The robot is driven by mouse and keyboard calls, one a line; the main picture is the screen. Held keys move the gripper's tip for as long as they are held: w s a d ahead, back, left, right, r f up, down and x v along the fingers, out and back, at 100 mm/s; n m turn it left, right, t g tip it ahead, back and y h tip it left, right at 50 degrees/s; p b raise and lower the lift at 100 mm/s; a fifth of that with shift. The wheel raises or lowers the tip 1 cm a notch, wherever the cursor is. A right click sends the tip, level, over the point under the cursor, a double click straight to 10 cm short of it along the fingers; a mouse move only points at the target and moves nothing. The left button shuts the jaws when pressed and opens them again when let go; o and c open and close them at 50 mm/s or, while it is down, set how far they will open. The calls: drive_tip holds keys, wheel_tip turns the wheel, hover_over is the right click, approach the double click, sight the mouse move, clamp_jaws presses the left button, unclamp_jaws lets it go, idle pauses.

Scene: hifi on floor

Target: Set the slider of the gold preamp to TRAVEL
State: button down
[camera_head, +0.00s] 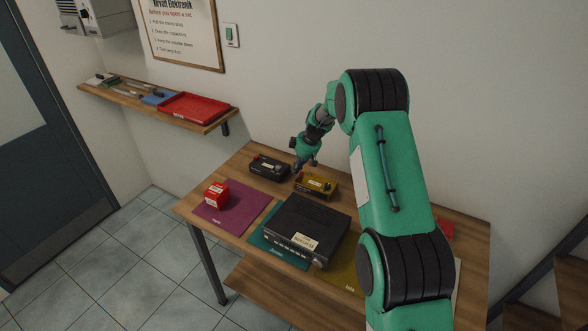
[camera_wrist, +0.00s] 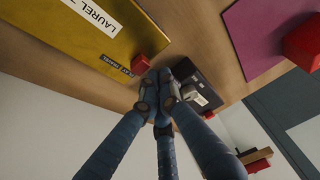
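The gold preamp (camera_head: 318,188) sits on the wooden table, behind the large black unit. In the wrist view the gold preamp (camera_wrist: 62,45) shows a white LAUREL label and a small dark strip reading PLAY and TRAVEL. A red block (camera_wrist: 140,64), which looks like its slider, stands at the TRAVEL end of that strip. My gripper (camera_head: 305,165) is above the left end of the preamp. In the wrist view the fingertips of my gripper (camera_wrist: 159,82) are together, with nothing seen between them, close beside the red block. I cannot tell whether they touch it.
A smaller black device (camera_head: 269,168) stands left of the preamp. The large black unit (camera_head: 308,222) rests on a teal mat (camera_head: 262,244). A red box (camera_head: 216,196) stands on a purple mat (camera_head: 237,211). A shelf (camera_head: 200,121) with a red tray (camera_head: 196,107) hangs on the wall.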

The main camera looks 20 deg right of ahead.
sight(301, 174)
drive_tip(key=shift+s+d+b, duration=0.85)
drive_tip(key=shift+s+d, duration=0.2)
drive_tip(key=shift+d, duration=0.05)
drive_tip(key=shift+a, duration=0.1)
drive_tip(key=shift+w+a, duration=0.55)
drive_tip(key=shift+w, duration=0.1)
drive_tip(key=shift+w+a+r, duration=0.4)
drive_tip(key=shift+w+a, duration=0.35)
drive_tip(key=shift+w, duration=0.05)
drive_tip(key=v, duration=0.9)
drive_tip(key=shift+s+d, duration=0.15)
drive_tip(key=shift+r, duration=0.1)
